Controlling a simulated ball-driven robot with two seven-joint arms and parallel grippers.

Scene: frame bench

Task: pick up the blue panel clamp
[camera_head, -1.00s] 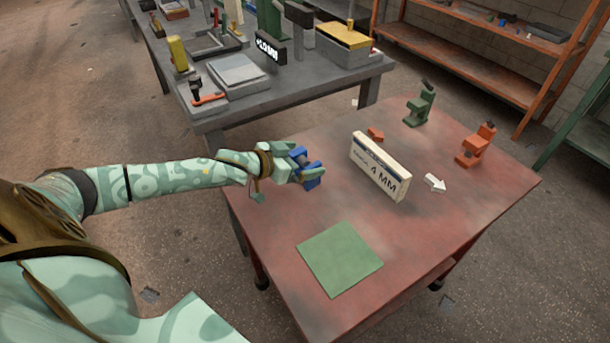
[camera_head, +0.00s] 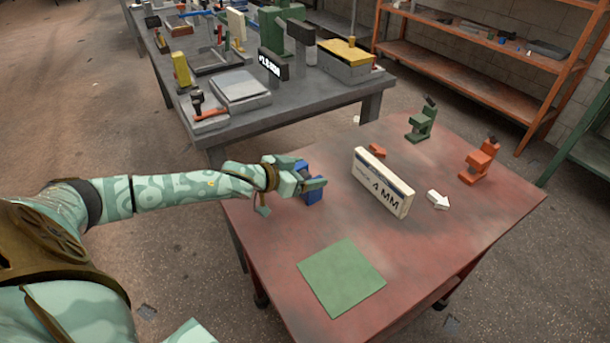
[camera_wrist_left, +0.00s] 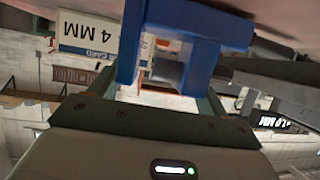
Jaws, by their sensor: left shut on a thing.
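The blue panel clamp (camera_head: 312,191) is at the left part of the red table. My left gripper (camera_head: 303,179) is shut on it, with the fingers across it, hiding part of it. In the left wrist view the clamp (camera_wrist_left: 195,25) fills the top middle, between the gripper's fingers (camera_wrist_left: 165,85). I cannot tell whether it touches the table. A green clamp (camera_head: 421,122) and an orange clamp (camera_head: 479,160) stand farther right on the table. My right gripper is not in view.
A white "4 MM" sign block (camera_head: 382,182) stands right of the gripper, with a white arrow (camera_head: 438,199) and small orange piece (camera_head: 377,150) near it. A green mat (camera_head: 342,277) lies at the front. A grey bench (camera_head: 300,113) with tools stands behind.

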